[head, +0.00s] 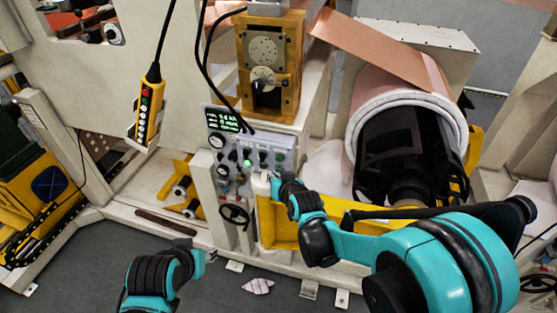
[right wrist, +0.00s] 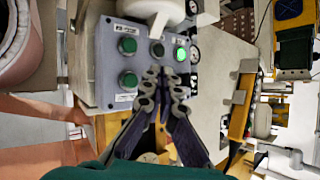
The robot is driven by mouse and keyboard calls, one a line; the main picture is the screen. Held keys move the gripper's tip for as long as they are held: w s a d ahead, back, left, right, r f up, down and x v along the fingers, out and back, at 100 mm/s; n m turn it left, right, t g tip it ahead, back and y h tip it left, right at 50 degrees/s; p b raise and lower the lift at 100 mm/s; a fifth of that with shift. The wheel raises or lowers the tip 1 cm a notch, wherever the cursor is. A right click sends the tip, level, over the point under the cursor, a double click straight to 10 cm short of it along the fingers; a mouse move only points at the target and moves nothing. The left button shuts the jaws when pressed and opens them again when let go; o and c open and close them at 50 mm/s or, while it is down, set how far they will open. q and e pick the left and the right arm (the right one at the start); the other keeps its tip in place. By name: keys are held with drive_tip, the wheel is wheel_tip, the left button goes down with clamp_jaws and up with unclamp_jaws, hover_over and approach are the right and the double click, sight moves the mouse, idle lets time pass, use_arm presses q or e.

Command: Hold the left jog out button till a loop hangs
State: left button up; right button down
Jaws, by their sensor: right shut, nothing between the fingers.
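The grey control panel (head: 240,150) stands at the centre of the head view, with a lit display (head: 222,118), gauges and several buttons. In the right wrist view the panel (right wrist: 105,65) shows turned, with green buttons (right wrist: 127,45) and a lit green one (right wrist: 180,53). I cannot read which is the left jog out button. My right gripper (right wrist: 160,75) is shut and empty, its tips close to the panel below a dark button (right wrist: 157,50); contact is unclear. In the head view it is at the panel's lower right (head: 276,184). My left gripper (head: 208,254) is low over the floor, its fingers unclear. Copper foil (head: 375,52) slopes to the roll; no hanging loop is clear.
A yellow pendant (head: 148,108) hangs on a cable left of the panel. A black handwheel (head: 235,213) is below it. The large roll (head: 365,105) stands right. A crumpled cloth (head: 258,286) lies on the grey floor, which is otherwise mostly clear at the front.

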drive_tip(key=shift+w+d, duration=0.2)
drive_tip(key=shift+w, duration=0.45)
drive_tip(key=shift+w+d, duration=0.25)
drive_tip(key=shift+w, duration=0.4)
drive_tip(key=shift+w+d, duration=0.2)
drive_tip(key=shift+w, duration=0.45)
drive_tip(key=shift+w+d+b, duration=0.15)
drive_tip(key=shift+w+b, duration=0.2)
drive_tip(key=shift+w, duration=0.05)
drive_tip(key=shift+w+d, duration=0.15)
drive_tip(key=shift+w, duration=0.25)
idle(0.6)
drive_tip(key=shift+s, duration=0.15)
idle(1.8)
drive_tip(key=shift+s+a+b, duration=0.3)
drive_tip(key=shift+s, duration=0.4)
drive_tip(key=shift+s+a, duration=0.25)
drive_tip(key=shift+s, duration=0.55)
drive_tip(key=shift+s+a, duration=0.25)
drive_tip(key=shift+s, duration=0.5)
drive_tip(key=shift+s+a, duration=0.25)
drive_tip(key=shift+s, duration=0.55)
